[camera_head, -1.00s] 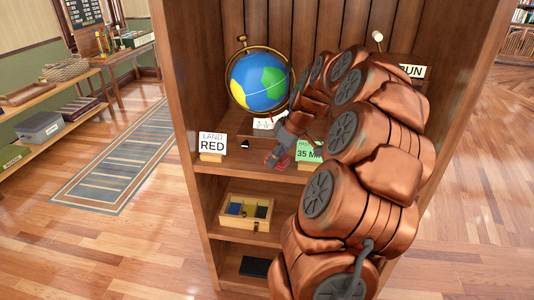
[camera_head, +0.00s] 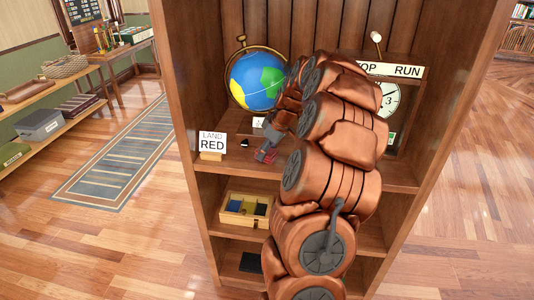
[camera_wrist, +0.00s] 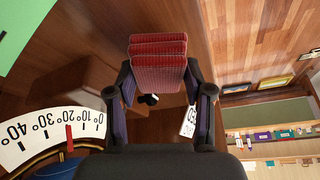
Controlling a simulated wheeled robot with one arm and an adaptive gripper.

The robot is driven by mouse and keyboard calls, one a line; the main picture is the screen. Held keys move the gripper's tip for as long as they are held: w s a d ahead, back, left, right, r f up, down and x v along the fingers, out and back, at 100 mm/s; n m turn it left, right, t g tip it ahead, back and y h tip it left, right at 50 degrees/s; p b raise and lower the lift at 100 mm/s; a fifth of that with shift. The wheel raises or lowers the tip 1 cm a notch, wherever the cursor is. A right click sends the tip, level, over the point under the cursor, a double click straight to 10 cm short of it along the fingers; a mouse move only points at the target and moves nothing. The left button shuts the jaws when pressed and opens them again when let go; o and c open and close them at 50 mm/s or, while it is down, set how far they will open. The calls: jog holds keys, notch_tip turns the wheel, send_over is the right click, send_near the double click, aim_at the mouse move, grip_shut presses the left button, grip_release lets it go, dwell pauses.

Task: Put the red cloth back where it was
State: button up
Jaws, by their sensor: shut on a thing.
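My gripper (camera_wrist: 158,80) is shut on the red cloth (camera_wrist: 157,50), a folded, layered stack with a fine grid pattern. Little of the red cloth (camera_head: 267,157) shows there. I cannot tell whether it touches the shelf. The wrist view shows a black knob (camera_wrist: 149,99) below the cloth and a small white card (camera_wrist: 188,122) beside the right finger.
A numbered white scale (camera_wrist: 55,133) lies at lower left in the wrist view. My arm hides the shelf's middle.

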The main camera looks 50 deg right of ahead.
jog(key=shift+f, duration=0.85)
jog(key=shift+f, duration=0.1)
jog(key=o, duration=1.1)
